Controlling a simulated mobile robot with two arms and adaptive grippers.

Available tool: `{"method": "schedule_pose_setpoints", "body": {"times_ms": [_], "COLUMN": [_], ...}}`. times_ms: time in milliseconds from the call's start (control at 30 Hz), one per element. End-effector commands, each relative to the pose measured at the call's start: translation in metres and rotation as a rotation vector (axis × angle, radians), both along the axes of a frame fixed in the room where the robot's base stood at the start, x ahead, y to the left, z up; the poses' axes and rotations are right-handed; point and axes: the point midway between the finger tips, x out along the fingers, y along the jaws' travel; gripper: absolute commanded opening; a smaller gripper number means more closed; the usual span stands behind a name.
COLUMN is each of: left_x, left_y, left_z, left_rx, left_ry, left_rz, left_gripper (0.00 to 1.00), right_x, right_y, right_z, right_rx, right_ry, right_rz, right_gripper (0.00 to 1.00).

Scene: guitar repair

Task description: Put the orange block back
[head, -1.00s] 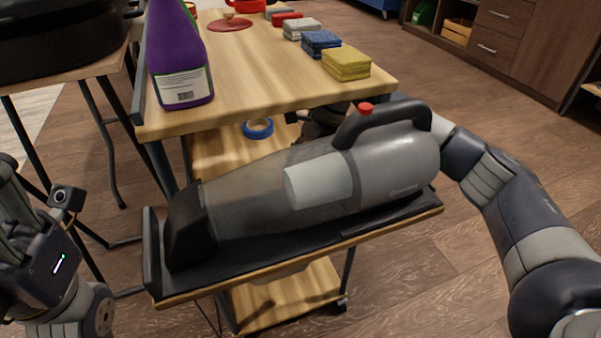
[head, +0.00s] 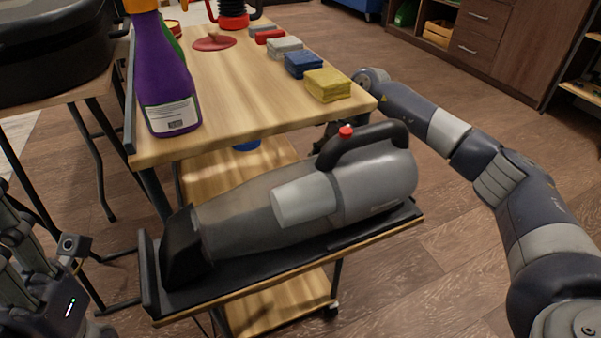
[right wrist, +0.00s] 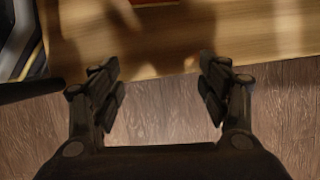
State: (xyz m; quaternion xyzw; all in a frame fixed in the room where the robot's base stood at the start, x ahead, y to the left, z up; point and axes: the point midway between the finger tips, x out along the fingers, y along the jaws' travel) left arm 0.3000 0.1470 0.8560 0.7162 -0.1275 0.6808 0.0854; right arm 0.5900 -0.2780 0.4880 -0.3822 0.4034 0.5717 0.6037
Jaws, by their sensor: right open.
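No orange block can be made out in the head view. In the right wrist view, a sliver of a reddish-orange thing (right wrist: 152,3) shows at the top edge on a wooden surface; it is too cut off to name surely. My right gripper (right wrist: 160,85) is open and empty, its fingers at the edge of that wood with floor below. In the head view it is mostly hidden behind the handheld vacuum and the cart top. My left gripper (head: 18,262) is at the left edge, partly cut off, away from the cart; its jaws are unclear.
A handheld vacuum (head: 300,200) lies on the cart's front ledge, hiding part of the lower shelf (head: 215,175). The cart top (head: 235,95) bears a purple bottle (head: 165,80) and yellow (head: 327,84), blue (head: 303,64), grey (head: 285,47) and red (head: 270,36) blocks. Its middle is clear.

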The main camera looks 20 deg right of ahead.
Motion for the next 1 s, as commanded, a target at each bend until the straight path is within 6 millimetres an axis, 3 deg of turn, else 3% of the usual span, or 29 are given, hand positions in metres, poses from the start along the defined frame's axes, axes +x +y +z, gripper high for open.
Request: {"method": "schedule_pose_setpoints", "body": {"times_ms": [100, 300, 1000], "left_x": [0.001, 0.000, 0.001], "left_y": [0.000, 0.001, 0.001], "left_z": [-0.001, -0.004, -0.005], "left_rx": [-0.001, -0.003, -0.003], "left_ry": [0.020, 0.030, 0.032], "left_rz": [-0.001, -0.002, -0.002], "left_gripper": [0.40, 0.40, 0.40], "right_x": [-0.001, -0.002, -0.002], "right_y": [-0.020, -0.034, -0.036], "right_z": [0.001, 0.000, -0.001], "right_rx": [0.000, 0.001, 0.000], "right_ry": [0.002, 0.001, 0.001], "right_rz": [-0.002, 0.000, 0.001], "right_gripper": [0.70, 0.70, 0.70]}}
